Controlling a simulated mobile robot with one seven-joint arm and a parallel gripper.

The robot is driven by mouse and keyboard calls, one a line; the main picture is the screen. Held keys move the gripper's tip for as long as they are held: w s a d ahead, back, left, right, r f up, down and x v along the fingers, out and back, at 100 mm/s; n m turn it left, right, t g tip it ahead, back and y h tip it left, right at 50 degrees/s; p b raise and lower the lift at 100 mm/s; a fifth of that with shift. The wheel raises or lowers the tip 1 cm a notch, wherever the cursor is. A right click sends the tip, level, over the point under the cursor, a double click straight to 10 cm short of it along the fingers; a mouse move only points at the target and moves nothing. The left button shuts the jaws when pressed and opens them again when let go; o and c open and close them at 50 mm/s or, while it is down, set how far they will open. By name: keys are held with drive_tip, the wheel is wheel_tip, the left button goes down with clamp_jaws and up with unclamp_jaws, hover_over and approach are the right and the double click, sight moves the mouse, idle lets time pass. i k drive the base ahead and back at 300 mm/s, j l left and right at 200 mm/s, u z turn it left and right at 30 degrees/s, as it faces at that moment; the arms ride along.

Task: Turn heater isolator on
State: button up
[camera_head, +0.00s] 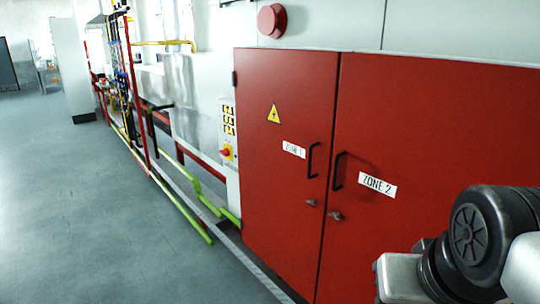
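A two-door red cabinet (284,115) fills the middle and right of the head view. Both doors are shut, with black handles and small latches; labels read ZONE 1 and ZONE 2. Left of it, a light control panel (228,125) carries yellow-framed controls and a red knob on a yellow plate (226,152). I see no readable label naming a heater isolator, and the knob's setting is too small to tell. Part of my arm (470,245) shows at the lower right, in front of the ZONE 2 door. No gripper fingers are visible.
Green rails (180,207) run low along the machine left of the cabinet. Red posts, pipes and coloured hoses stand farther back. A round red device (271,20) is on the wall above the cabinet. The grey floor (70,210) at left is clear.

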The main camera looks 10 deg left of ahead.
sight(225, 152)
drive_tip(key=u, duration=0.8)
drive_tip(key=z, duration=0.5)
drive_tip(key=i+j+z, duration=0.5)
drive_tip(key=j+z, duration=0.25)
drive_tip(key=j, duration=0.2)
drive_tip(key=i+j+z, duration=0.1)
drive_tip(key=j, duration=0.3)
drive_tip(key=i+j, duration=0.2)
drive_tip(key=j, duration=0.15)
drive_tip(key=i+j+z, duration=0.15)
drive_tip(key=j, duration=0.25)
drive_tip(key=i+j, duration=0.1)
drive_tip(key=j, duration=0.35)
drive_tip(key=i+j, duration=0.15)
drive_tip(key=j, duration=0.3)
drive_tip(key=i+j, duration=0.1)
drive_tip(key=j, duration=0.35)
drive_tip(key=i+j, duration=0.15)
drive_tip(key=j, duration=0.3)
drive_tip(key=i+j, duration=0.1)
drive_tip(key=j, duration=0.4)
drive_tip(key=l+z, duration=0.05)
